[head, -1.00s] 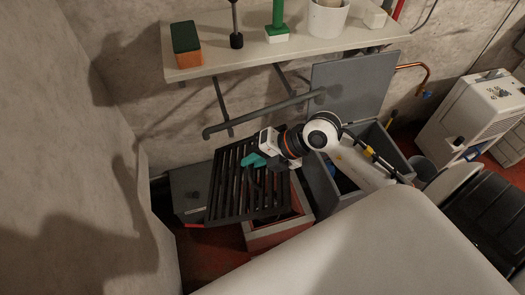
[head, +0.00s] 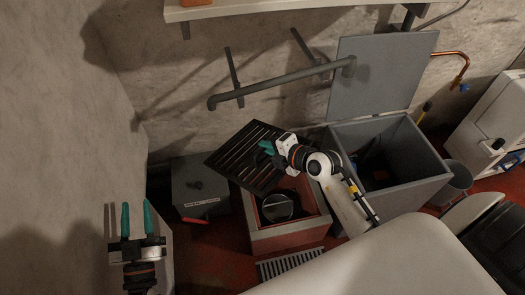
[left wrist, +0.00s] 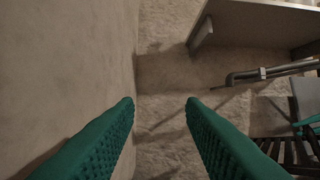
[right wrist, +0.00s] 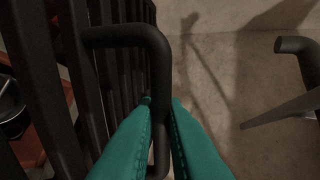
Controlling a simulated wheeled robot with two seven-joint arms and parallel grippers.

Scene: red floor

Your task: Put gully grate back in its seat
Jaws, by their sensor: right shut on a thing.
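The dark slatted gully grate (head: 238,158) hangs tilted in the air, above and behind the left of an open square pit with a pale rim (head: 262,236) and red inner walls. A dark round thing (head: 277,207) sits inside the pit. My right gripper (head: 266,152) is shut on the grate's bar handle; in the right wrist view the fingers (right wrist: 160,105) close around the handle (right wrist: 158,60) beside the slats. My left gripper (head: 136,207) is open and empty at the left wall; its spread fingers (left wrist: 163,105) show in the left wrist view, with the grate (left wrist: 290,152) at the lower right.
A grey box (head: 195,180) with a red tab stands left of the pit. A grey bin (head: 425,190) with a raised lid stands to the right. A pipe rail (head: 280,84) runs along the back wall under the shelf (head: 225,10). A pale slotted drain (head: 290,262) lies in front.

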